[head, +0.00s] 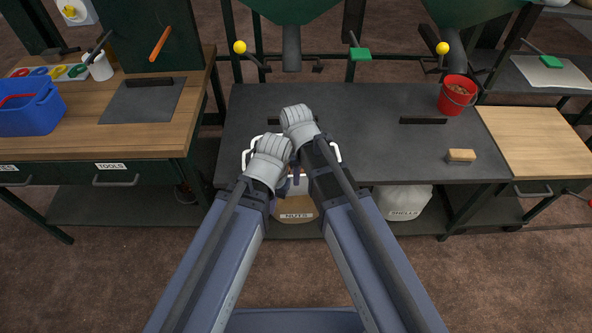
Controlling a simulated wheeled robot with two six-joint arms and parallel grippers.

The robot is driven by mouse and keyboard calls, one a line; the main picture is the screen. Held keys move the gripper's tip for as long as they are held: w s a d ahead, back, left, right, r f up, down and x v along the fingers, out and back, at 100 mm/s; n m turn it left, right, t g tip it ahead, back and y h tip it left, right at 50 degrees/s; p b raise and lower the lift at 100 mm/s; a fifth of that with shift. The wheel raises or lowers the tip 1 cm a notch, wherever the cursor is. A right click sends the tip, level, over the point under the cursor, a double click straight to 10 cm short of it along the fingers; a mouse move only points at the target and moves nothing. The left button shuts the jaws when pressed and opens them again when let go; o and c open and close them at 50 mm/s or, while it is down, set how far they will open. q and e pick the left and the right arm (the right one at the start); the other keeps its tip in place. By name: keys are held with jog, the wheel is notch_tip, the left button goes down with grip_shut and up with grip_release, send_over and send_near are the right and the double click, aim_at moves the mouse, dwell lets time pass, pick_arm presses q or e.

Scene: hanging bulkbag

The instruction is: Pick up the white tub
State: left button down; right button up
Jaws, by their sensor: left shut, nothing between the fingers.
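A whitish tub labelled SHELLS (403,203) stands on the low shelf under the dark bench, right of my arms. Another container, labelled NUTS (297,215), with tan contents or a tan front, is under the bench front, mostly hidden by my arms. I cannot tell for certain which one is the white tub. My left gripper (270,160) is shut and empty over the bench's front edge. My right gripper (299,122) is farther forward, over the bench top; its fingers are not clear. Both grippers are apart from the SHELLS tub.
The dark bench (380,155) overhangs the shelf. On it are a red bucket (456,97) and a brush (461,156). A wooden table (70,135) at left holds a blue crate (30,108) and a cup of tools (100,67). Green hoppers hang behind. The middle bench top is mostly clear.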

aim_at(294, 190)
jog(key=shift+w+f+b, duration=0.15)
jog(key=shift+f+b, duration=1.15)
jog(key=shift+f, duration=0.1)
jog(key=f+b, duration=0.5)
jog(key=shift+w+a, duration=0.25)
jog(key=shift+w, duration=0.15)
jog(key=shift+c, duration=0.3)
grip_shut()
